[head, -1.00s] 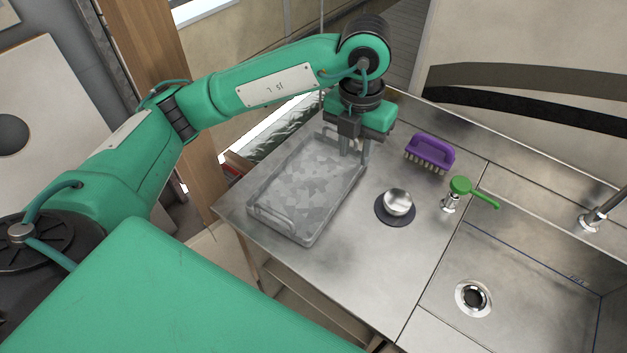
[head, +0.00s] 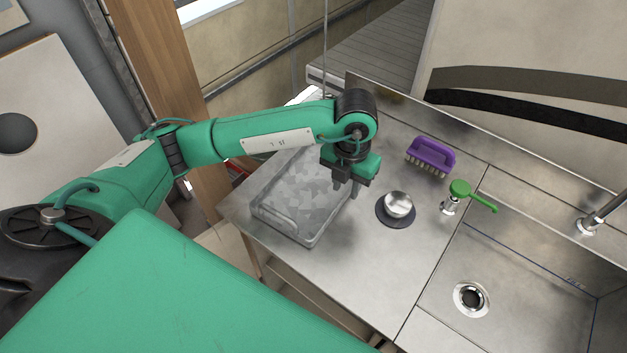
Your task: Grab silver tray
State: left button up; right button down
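My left gripper (head: 347,187) points down over the tray's right long side. Its two fingers are apart with a gap between them, and nothing shows held. Whether the fingers touch the rim is not clear. My forearm and gripper hide the tray's far end. My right gripper is not in view.
The counter's front middle is clear.

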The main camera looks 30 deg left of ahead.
pick_arm(q)
jog(key=shift+f, duration=1.2)
grip_shut()
jog(key=shift+r, duration=0.1)
